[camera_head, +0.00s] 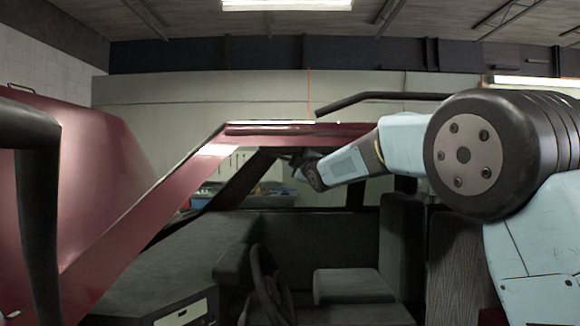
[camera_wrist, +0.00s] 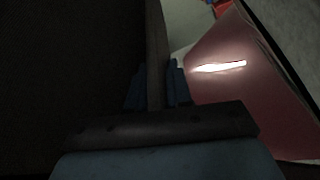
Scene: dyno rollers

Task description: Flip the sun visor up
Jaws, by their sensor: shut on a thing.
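The sun visor (camera_wrist: 156,45) shows in the wrist view as a thin grey-brown strip, seen nearly edge-on. It runs down between the two blue fingers of my gripper (camera_wrist: 158,88), which are shut on it. In the head view my gripper (camera_head: 299,168) is inside the car cab, just under the front of the roof, at the end of my arm reaching in from the right. There the visor is mostly hidden by the roof edge, shadow and my gripper, so its exact tilt cannot be told.
The red car's roof edge (camera_head: 290,131) lies just above my gripper, and its slanted windscreen pillar (camera_head: 140,222) stands to the left. A steering wheel (camera_head: 268,290) and dark seats (camera_head: 350,285) are below. The open side gives room around my arm.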

